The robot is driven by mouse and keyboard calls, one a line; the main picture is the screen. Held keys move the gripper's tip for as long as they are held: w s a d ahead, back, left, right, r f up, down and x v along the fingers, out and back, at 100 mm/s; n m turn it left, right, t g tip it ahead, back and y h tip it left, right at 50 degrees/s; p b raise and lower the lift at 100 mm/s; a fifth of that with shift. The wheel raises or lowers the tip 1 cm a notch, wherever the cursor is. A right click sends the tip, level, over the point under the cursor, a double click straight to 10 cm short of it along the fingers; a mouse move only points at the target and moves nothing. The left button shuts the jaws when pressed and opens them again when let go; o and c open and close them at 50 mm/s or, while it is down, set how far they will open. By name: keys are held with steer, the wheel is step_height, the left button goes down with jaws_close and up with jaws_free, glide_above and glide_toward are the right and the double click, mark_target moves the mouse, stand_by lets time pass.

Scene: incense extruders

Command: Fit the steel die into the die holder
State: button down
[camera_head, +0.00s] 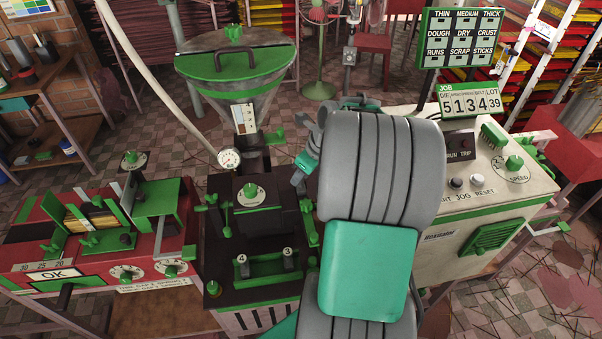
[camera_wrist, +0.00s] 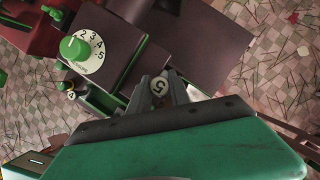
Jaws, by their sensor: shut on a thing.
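In the wrist view, my gripper (camera_wrist: 157,88) is shut on a small round piece marked 5, the steel die (camera_wrist: 158,86), with one finger on each side. The die is just beyond the edge of a dark machine block (camera_wrist: 120,25) with a green-knobbed dial. In the head view, my arm covers the right side of the dark extruder (camera_head: 225,245), and the held die cannot be made out. I cannot pick out the die holder's opening in either view; it may be behind my arm or the block.
A green-framed rack (camera_head: 254,283) on the extruder's front holds pieces marked 4 and 3. A red table (camera_head: 150,305) with green fittings stands left. A cream control cabinet (camera_head: 508,190) stands right. The hopper (camera_head: 217,65) rises behind. A job board (camera_head: 483,103) shows numbers.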

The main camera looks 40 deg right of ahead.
steer(key=shift+f, duration=0.85)
steer(key=c, duration=1.1)
jaws_free()
steer(key=v, duration=0.7)
steer(key=shift+s+d+r, duration=0.1)
steer(key=shift+s+r, duration=0.05)
steer(key=shift+r, duration=0.2)
